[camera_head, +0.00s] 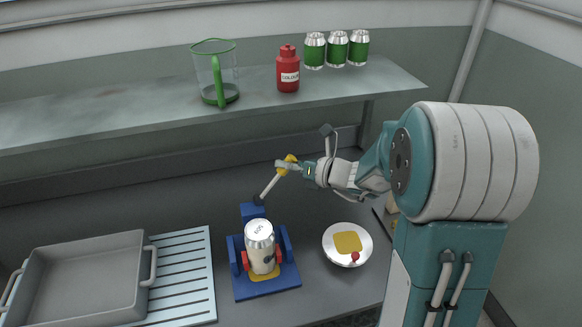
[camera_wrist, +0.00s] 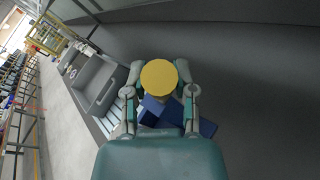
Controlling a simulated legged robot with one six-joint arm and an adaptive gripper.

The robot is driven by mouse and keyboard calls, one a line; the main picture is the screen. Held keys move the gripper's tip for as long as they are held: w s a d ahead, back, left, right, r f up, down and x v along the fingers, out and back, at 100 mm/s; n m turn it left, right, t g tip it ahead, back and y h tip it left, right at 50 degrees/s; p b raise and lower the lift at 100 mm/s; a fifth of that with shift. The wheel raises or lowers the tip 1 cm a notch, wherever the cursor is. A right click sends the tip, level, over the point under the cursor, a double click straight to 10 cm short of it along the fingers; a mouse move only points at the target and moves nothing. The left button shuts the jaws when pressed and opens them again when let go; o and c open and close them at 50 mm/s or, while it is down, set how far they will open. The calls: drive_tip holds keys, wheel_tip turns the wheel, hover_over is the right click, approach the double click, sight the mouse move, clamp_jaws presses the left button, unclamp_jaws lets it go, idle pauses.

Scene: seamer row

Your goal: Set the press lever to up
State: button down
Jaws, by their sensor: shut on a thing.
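The press is a blue fixture (camera_head: 268,288) on the counter, also partly seen in the wrist view (camera_wrist: 203,126). Its lever is a grey rod (camera_head: 268,187) with a yellow knob (camera_head: 290,159) at the top. The rod rises from the back of the press and leans up to the right. My gripper (camera_head: 292,168) is shut on the yellow knob. In the wrist view the knob (camera_wrist: 158,78) sits between the two fingers, which hide its sides. A silver can (camera_head: 260,248) stands upright in the press between red pads (camera_head: 278,258).
A grey bin (camera_head: 80,275) and slatted rack (camera_head: 185,262) lie left of the press. A white plate (camera_head: 330,252) with a yellow patch lies right. The shelf (camera_head: 130,112) above holds a green-handled jug (camera_head: 217,72), a red bottle (camera_head: 288,72) and green cans (camera_head: 337,48).

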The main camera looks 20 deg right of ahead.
drive_tip(key=a+n+h, duration=0.1)
drive_tip(key=a, duration=0.1)
drive_tip(key=a+r+n+g+h, duration=0.1)
drive_tip(key=a, duration=0.1)
drive_tip(key=a+r+n+h, duration=0.1)
drive_tip(key=a, duration=0.1)
drive_tip(key=shift+a+r+g+h, duration=0.1)
drive_tip(key=shift+a+g+h, duration=0.05)
drive_tip(key=shift+g+h, duration=0.25)
drive_tip(key=shift+a+f+n+g+h, duration=0.15)
drive_tip(key=shift+a+n+h, duration=0.2)
drive_tip(key=shift+a+h, duration=0.5)
drive_tip(key=shift+a+f+n+g+h, duration=0.15)
drive_tip(key=shift+a+n+h, duration=0.2)
drive_tip(key=shift+a+h, duration=0.5)
drive_tip(key=shift+a+r, duration=0.1)
drive_tip(key=shift+a, duration=0.05)
drive_tip(key=shift+s, duration=0.1)
drive_tip(key=shift+c, duration=2)
unclamp_jaws()
drive_tip(key=shift+a, duration=0.1)
drive_tip(key=shift+r, duration=0.1)
